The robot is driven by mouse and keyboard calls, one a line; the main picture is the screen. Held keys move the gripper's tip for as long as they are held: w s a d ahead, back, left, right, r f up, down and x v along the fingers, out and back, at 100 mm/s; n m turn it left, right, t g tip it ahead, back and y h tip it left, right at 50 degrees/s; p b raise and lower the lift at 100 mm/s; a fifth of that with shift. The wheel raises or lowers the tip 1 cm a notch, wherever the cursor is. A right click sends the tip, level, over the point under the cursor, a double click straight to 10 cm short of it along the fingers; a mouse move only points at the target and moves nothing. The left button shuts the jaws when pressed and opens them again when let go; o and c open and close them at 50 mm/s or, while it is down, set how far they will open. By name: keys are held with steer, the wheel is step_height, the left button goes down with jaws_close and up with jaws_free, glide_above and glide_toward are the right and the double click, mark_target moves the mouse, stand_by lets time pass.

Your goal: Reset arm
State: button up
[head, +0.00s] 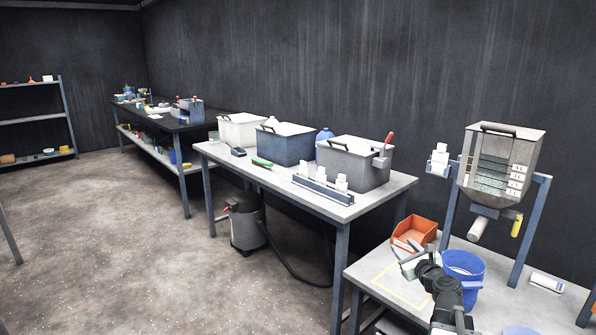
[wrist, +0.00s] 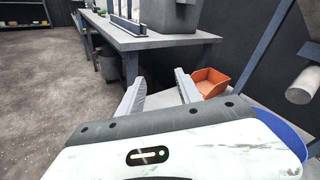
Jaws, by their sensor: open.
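My gripper (head: 413,262) is over the near table at the lower right of the head view, beside a blue bucket (head: 465,268) and in front of an orange bin (head: 415,231). In the wrist view my gripper (wrist: 160,88) has its two grey fingers spread apart with nothing between them. The orange bin (wrist: 210,82) shows just right of the right finger there. The blue bucket (wrist: 284,130) is partly hidden behind my gripper's body in that view.
The middle table (head: 330,206) holds several lidded boxes and a white-card rack. A grey vacuum (head: 246,225) stands below it. Open floor lies left.

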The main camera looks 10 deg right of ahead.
steer(key=s+a+f+n+g+y, duration=0.1)
steer(key=a+f+n+g+y, duration=0.15)
steer(key=a+n, duration=0.45)
steer(key=a+f+n+g+y, duration=0.15)
steer(key=a+f, duration=0.25)
steer(key=a, duration=0.8)
steer(key=s+a+f+n+g+y, duration=0.1)
steer(key=a+f+n+g+y, duration=0.15)
steer(key=a+n, duration=0.5)
steer(key=s+a+f+n+g+h, duration=0.3)
steer(key=s+a+f+n+g, duration=0.35)
steer(key=s+f+n, duration=0.3)
steer(key=s+d+f+n+g+h, duration=0.2)
steer(key=s+d+n+g+h, duration=0.15)
steer(key=s+d+n, duration=0.35)
step_height(320, 180, up, 24)
steer(key=s+p, duration=0.1)
steer(key=p, duration=2.3)
steer(key=shift+s+r, duration=0.15)
steer(key=shift+a+m, duration=0.1)
steer(key=shift+m, duration=0.15)
